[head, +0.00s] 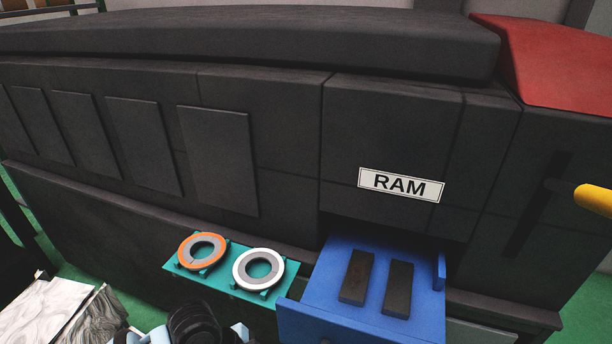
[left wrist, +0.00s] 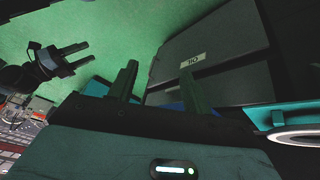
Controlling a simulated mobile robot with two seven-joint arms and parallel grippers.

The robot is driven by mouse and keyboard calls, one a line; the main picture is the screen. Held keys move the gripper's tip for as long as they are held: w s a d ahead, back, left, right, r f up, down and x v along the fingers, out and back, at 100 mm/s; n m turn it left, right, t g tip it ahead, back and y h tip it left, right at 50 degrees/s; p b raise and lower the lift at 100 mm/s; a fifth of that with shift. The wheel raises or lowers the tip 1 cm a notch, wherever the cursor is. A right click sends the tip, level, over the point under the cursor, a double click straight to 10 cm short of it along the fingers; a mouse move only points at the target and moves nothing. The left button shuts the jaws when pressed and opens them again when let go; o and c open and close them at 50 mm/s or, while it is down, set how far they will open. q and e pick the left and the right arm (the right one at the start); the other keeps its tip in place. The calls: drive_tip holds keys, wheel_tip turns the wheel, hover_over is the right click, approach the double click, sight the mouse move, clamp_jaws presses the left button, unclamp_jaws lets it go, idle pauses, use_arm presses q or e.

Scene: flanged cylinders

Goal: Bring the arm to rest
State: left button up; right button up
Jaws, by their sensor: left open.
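My left gripper (left wrist: 161,70) is open in the left wrist view, with nothing between its two dark fingers. Another gripper, apparently my right (left wrist: 76,54), shows at the left of that view; its two fingers stand apart and look empty. In the head view, dark parts of my arm show at the bottom edge, but no fingertips. An orange-rimmed ring (head: 184,253) and a white-rimmed ring (head: 239,268) lie side by side on a teal tray (head: 226,291). A ring's edge (left wrist: 295,136) also shows at the right of the wrist view.
A large dark machine (head: 280,130) with a RAM label (head: 401,185) fills the head view. Its blue drawer (head: 330,308) stands open, holding two dark blocks (head: 356,276), (head: 398,290). A yellow handle (head: 594,199) juts in at the right. Green floor (left wrist: 110,25) is clear.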

use_arm(q)
drive_tip(key=s+a+f+n+y, duration=0.2)
drive_tip(key=s+a+n, duration=0.3)
drive_tip(key=s, duration=0.4)
drive_tip(key=s+a+f+n+y, duration=0.15)
drive_tip(key=s+a+n, duration=0.3)
drive_tip(key=s, duration=0.45)
drive_tip(key=s+a+f+n+y, duration=0.2)
drive_tip(key=s+a+n, duration=0.3)
drive_tip(key=s, duration=0.4)
drive_tip(key=w+d+f+m+t+h+p, duration=0.1)
drive_tip(key=w+d+f+t+h+p, duration=0.1)
drive_tip(key=w+f+t, duration=0.4)
drive_tip(key=w+t, duration=0.2)
drive_tip(key=t, duration=0.1)
drive_tip(key=shift+w+f, duration=0.3)
drive_tip(key=shift+f, duration=0.05)
use_arm(e)
drive_tip(key=r, duration=0.1)
drive_tip(key=w+r, duration=0.2)
drive_tip(key=shift+w+d+r+t, duration=0.15)
drive_tip(key=shift+d+t, duration=0.1)
drive_tip(key=shift+t, duration=0.15)
